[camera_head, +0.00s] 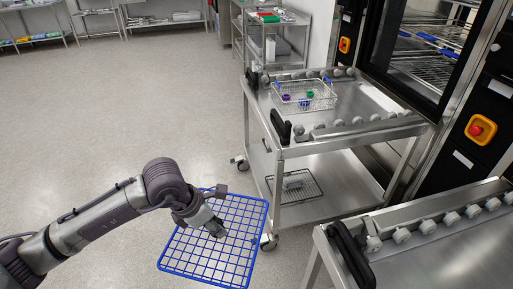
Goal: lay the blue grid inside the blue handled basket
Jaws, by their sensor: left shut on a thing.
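The blue grid (208,252), a flat rectangle of blue-coated wire, hangs in the air over the floor in the lower middle of the head view. My left gripper (219,211) is shut on it near its upper part. The grid is tilted and apart from the trolley at its right. The basket (308,105), a wire one with blue handles at its ends, stands on top of the steel trolley. Small purple and green items (304,102) lie in it. The grid is to the left of the basket and nearer to me. My right gripper is out of view.
The steel trolley (345,142) has black handles, rollers along its top and a wire rack (295,187) on its lower shelf. A second trolley (450,250) stands at the lower right. The open washer (425,50) is behind. Floor at left is clear.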

